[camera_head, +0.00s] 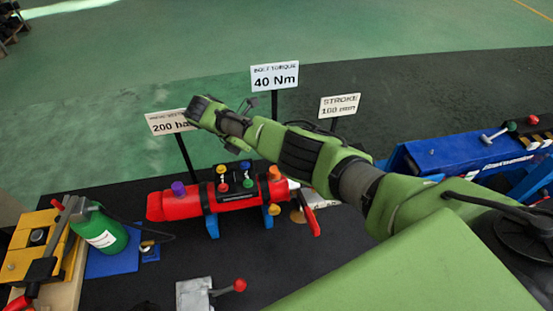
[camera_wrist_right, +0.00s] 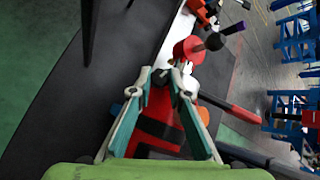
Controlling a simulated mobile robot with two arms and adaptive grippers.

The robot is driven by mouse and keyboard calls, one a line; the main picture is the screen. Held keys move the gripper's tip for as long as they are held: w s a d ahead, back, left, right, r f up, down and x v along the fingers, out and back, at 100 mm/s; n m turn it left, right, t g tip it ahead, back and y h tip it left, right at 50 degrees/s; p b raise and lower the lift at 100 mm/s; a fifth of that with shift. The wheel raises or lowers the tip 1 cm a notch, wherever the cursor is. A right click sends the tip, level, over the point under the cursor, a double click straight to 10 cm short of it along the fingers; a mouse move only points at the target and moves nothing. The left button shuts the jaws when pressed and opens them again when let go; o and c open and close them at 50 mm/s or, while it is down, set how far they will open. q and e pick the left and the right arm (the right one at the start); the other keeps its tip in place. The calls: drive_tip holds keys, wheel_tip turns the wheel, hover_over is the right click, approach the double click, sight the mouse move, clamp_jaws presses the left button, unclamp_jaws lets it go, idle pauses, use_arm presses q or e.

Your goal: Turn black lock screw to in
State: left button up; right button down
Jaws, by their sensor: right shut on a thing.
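The red cylinder (camera_head: 177,206) lies on blue stands on the dark table, with several coloured knobs on top. My left gripper is not in view.
An orange knob (camera_head: 275,173) and a red lever (camera_head: 314,222) are at the cylinder's right end. A green bottle (camera_head: 103,232) and yellow device (camera_head: 22,263) stand left. A red-knobbed lever (camera_head: 239,285) is in front. Signs stand behind.

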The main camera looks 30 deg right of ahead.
idle(0.5)
drive_tip(key=c, duration=1.9)
unclamp_jaws()
